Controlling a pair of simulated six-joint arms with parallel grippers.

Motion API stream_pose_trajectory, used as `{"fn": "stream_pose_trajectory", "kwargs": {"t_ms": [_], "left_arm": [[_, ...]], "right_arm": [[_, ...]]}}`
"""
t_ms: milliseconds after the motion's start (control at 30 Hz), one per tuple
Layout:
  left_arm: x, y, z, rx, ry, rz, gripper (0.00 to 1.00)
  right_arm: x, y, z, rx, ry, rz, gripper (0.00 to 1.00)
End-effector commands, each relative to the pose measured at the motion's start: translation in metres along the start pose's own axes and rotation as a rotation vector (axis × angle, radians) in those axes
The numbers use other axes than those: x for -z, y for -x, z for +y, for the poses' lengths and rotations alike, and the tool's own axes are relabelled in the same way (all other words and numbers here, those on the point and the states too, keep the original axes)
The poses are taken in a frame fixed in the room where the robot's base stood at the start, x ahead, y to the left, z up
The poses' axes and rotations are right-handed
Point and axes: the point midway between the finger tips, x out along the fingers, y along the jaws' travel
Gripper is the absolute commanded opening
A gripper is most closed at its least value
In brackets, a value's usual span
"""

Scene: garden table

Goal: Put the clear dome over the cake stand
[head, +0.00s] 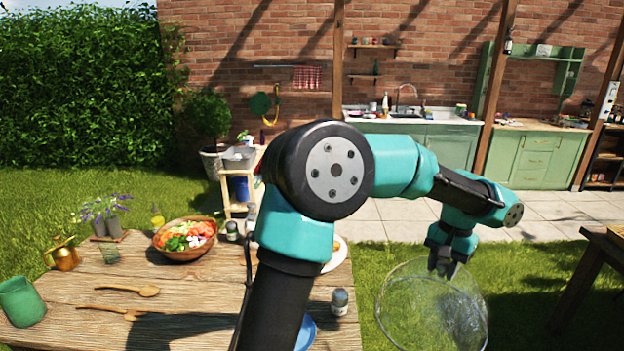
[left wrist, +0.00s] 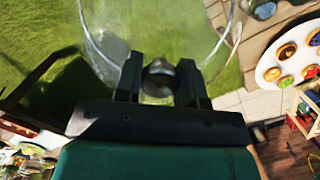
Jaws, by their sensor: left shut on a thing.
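The clear dome (head: 432,308) hangs over the grass to the right of the table in the head view. My left gripper (head: 442,268) is shut on its top knob. In the left wrist view the dark knob (left wrist: 158,78) sits between the fingers of my left gripper (left wrist: 158,88), with the clear dome (left wrist: 110,45) beyond it. A white plate (head: 341,254) shows partly behind my arm; I cannot tell whether it is the cake stand. In the left wrist view a white plate (left wrist: 268,72) holds several colourful round items. My right gripper is not in view.
The wooden table (head: 180,300) holds a salad bowl (head: 185,236), wooden spoons (head: 148,291), a green cup (head: 20,301) and a small jar (head: 339,302). A blue plate (head: 306,333) is partly hidden by my arm. Another wooden table edge (head: 602,240) stands at the right.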

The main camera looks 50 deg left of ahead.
Motion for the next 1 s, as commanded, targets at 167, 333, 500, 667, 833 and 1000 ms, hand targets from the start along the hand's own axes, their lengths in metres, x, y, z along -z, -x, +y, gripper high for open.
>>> {"fn": "stream_pose_trajectory", "kwargs": {"t_ms": [167,333,500,667,833,1000], "left_arm": [[0.007,0.003,-0.008,-0.010,0.058,0.002,0.00],[0.022,0.009,-0.030,-0.031,0.204,0.002,0.00],[0.043,0.016,-0.064,-0.066,0.427,0.001,0.00],[0.063,0.025,-0.107,-0.105,0.688,0.003,0.00],[0.081,0.033,-0.165,-0.154,1.010,0.003,0.00],[0.091,0.040,-0.226,-0.204,1.338,0.004,0.00]], "right_arm": [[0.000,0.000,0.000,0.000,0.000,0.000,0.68],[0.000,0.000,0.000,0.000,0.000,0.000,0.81],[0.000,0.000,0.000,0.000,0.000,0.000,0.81],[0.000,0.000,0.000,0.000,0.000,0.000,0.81],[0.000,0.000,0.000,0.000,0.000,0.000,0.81],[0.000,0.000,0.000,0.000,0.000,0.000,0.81]]}}
